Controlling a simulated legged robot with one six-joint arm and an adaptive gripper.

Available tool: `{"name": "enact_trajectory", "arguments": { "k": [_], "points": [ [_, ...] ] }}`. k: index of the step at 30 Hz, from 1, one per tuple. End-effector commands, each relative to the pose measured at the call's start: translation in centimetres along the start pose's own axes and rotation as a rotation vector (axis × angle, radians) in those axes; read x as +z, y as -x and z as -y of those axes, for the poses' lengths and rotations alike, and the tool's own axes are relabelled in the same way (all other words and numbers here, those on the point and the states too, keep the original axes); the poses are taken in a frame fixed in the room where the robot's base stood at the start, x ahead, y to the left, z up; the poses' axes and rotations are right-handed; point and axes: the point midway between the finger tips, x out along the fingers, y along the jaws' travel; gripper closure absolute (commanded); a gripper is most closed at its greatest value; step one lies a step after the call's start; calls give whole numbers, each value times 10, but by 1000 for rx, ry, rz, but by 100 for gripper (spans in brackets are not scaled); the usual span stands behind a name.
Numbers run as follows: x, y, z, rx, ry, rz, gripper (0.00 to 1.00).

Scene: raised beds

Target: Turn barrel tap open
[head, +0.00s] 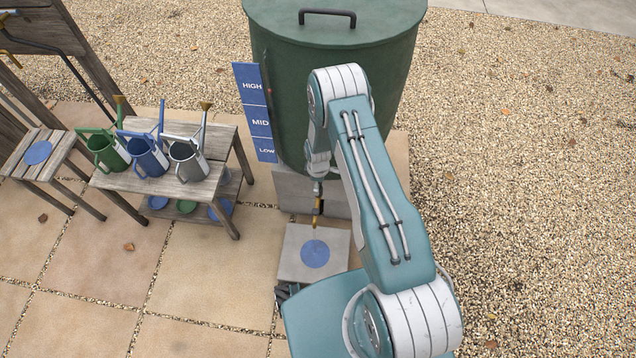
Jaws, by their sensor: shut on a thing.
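The green barrel (290,85) stands at the top centre on a grey block base. Its brass-coloured tap (318,208) shows low on the front, small and partly covered by my arm's end. My gripper (317,187) points down at the top of the tap and is shut on its handle. The handle itself is mostly hidden, and its exact angle cannot be made out. Below the tap is a grey slab with a blue disc (315,254); no can stands on it.
A blue HIGH/MID/LOW gauge board (255,112) stands left of the barrel. A wooden bench (205,190) holds green, blue and grey watering cans. A small slatted table (60,145) with a blue disc is at far left. Gravel at right is open.

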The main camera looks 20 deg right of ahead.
Motion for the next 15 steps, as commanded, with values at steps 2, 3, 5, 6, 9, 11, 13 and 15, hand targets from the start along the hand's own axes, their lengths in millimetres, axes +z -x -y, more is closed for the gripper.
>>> {"name": "enact_trajectory", "arguments": {
  "k": [2,3,5,6,9,11,13,15],
  "points": [
    [0,0,-1,2,22,-1,62],
    [0,0,-1,2,31,-1,62],
    [0,0,-1,2,42,-1,62],
    [0,0,-1,2,47,-1,62],
    [0,0,-1,2,55,-1,62],
    [0,0,-1,2,57,-1,62],
    [0,0,-1,3,58,-1,62],
    [0,0,-1,3,58,-1,62]
  ]
}}
